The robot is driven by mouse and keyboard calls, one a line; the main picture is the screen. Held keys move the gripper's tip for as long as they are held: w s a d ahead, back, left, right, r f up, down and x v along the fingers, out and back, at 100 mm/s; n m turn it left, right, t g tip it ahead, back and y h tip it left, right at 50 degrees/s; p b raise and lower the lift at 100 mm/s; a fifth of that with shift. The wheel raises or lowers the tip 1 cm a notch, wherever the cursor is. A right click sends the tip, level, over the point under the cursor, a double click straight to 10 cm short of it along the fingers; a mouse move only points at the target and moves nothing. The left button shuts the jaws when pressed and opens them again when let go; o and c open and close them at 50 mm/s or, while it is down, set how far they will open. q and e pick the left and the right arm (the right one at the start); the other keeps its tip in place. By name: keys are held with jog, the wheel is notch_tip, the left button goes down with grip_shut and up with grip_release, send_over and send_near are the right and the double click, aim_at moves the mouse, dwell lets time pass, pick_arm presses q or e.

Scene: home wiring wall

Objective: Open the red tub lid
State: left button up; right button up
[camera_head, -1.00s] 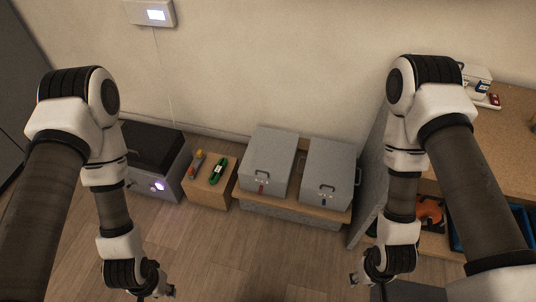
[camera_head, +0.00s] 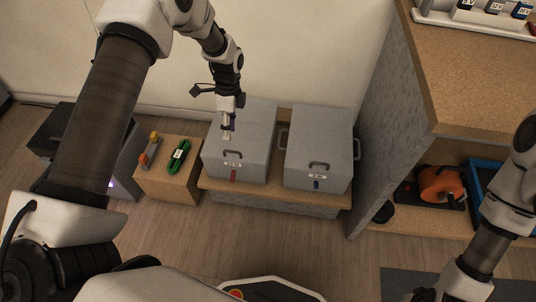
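The red tub (camera_head: 215,172) is a grey box with a red tag below a small label, on a low wooden stand. Its grey lid (camera_head: 256,150) looks shut and has a dark handle (camera_head: 232,155) near the front edge. My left gripper (camera_head: 227,132) points down over the left part of this lid, just behind the handle. I cannot tell if it touches the lid or whether its fingers are apart. My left arm hides part of the lid's back. My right arm is at the lower right, and its gripper is not in view.
A similar grey tub with a blue tag (camera_head: 317,185) stands close on the right. A wooden block (camera_head: 170,186) with a green coil (camera_head: 179,156) and an orange-grey tool (camera_head: 150,149) is on the left. A shelf unit (camera_head: 385,130) bounds the right. Floor in front is clear.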

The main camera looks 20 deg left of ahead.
pick_arm(q)
notch_tip(320, 180, down, 3)
jog(key=w+b, duration=0.2)
jog(key=t+b, duration=0.1)
jog(key=b, duration=0.2)
send_over(234, 155)
notch_tip(234, 155, down, 7)
jog(key=shift+d+f, duration=0.1)
pick_arm(e)
notch_tip(234, 155, down, 8)
jog(key=shift+f, duration=0.1)
pick_arm(q)
grip_shut()
